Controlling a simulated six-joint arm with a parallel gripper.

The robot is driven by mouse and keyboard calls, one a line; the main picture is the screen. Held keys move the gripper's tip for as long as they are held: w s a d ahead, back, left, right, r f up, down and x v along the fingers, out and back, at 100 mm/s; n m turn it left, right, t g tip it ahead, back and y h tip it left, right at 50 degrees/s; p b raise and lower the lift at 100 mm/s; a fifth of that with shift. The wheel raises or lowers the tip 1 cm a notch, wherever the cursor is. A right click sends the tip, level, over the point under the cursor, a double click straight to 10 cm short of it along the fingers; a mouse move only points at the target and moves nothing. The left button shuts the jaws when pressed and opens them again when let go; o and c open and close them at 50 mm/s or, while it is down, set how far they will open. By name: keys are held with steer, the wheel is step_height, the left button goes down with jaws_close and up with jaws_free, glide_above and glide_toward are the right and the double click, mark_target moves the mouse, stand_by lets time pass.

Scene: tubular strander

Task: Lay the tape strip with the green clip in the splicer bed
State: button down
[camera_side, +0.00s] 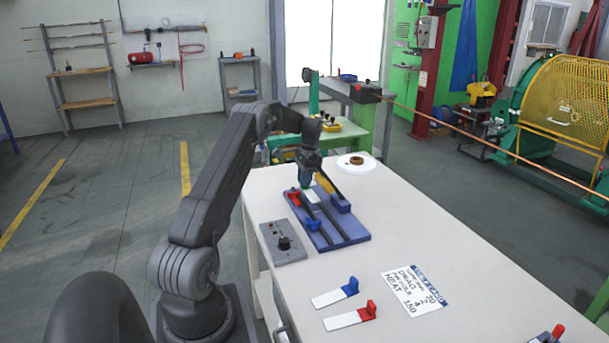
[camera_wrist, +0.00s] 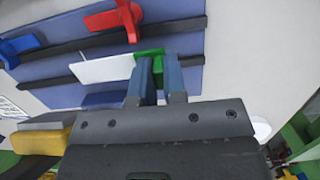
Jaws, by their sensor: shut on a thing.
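The splicer bed (camera_side: 347,229) is a blue plate with dark rails on the white table; it fills much of the wrist view (camera_wrist: 185,78). My gripper (camera_side: 307,184) is over its far end, pointing down. In the wrist view its fingers (camera_wrist: 160,68) are shut on the green clip (camera_wrist: 150,53). The white tape strip (camera_wrist: 103,68) runs left from the clip, over the bed and across part of a dark rail; it also shows in the side view (camera_side: 312,196). I cannot tell whether the strip touches the bed. The fingers hide part of the clip.
A red lever (camera_side: 293,197) and a blue lever (camera_side: 313,225) stand on the bed. A grey knob box (camera_side: 281,242) is beside it. Strips with a blue clip (camera_side: 350,286) and a red clip (camera_side: 368,310) lie in front, near a written card (camera_side: 417,290). A white reel (camera_side: 356,163) is behind.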

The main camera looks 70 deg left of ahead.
steer(key=shift+f, duration=1.4)
steer(key=c, duration=1.1)
jaws_free()
step_height(320, 180, up, 14)
steer(key=w, duration=0.2)
steer(key=shift+f, duration=0.2)
steer(key=shift+w, duration=0.1)
